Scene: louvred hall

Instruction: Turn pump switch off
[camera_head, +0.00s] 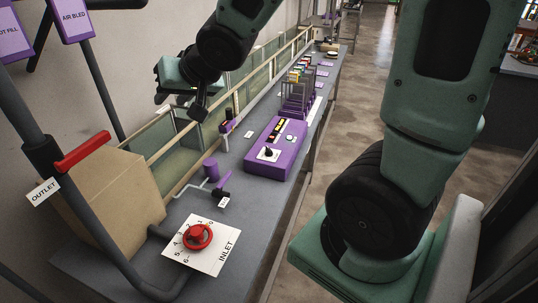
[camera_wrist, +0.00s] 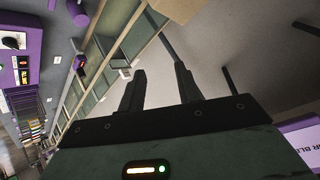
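A purple control box (camera_head: 290,158) lies on the grey bench, with a black rotary knob (camera_head: 268,152) on a white plate and a lit yellow strip on its top. No readable label shows which control is the pump switch. The box also appears at the left edge of the wrist view (camera_wrist: 22,47), with its dark knob (camera_wrist: 10,43). My gripper (camera_head: 198,112) hangs above the back of the bench, left of the box and apart from it. In the wrist view its two dark fingers (camera_wrist: 159,76) stand apart with nothing between them.
A red valve handwheel (camera_head: 197,236) on a white INLET plate stands at the near bench. A purple-handled valve (camera_head: 222,190), a cardboard box (camera_head: 112,195) and grey pipes are nearby. A glass-sided channel (camera_head: 182,158) runs along the back. Racks (camera_head: 298,92) stand beyond the control box.

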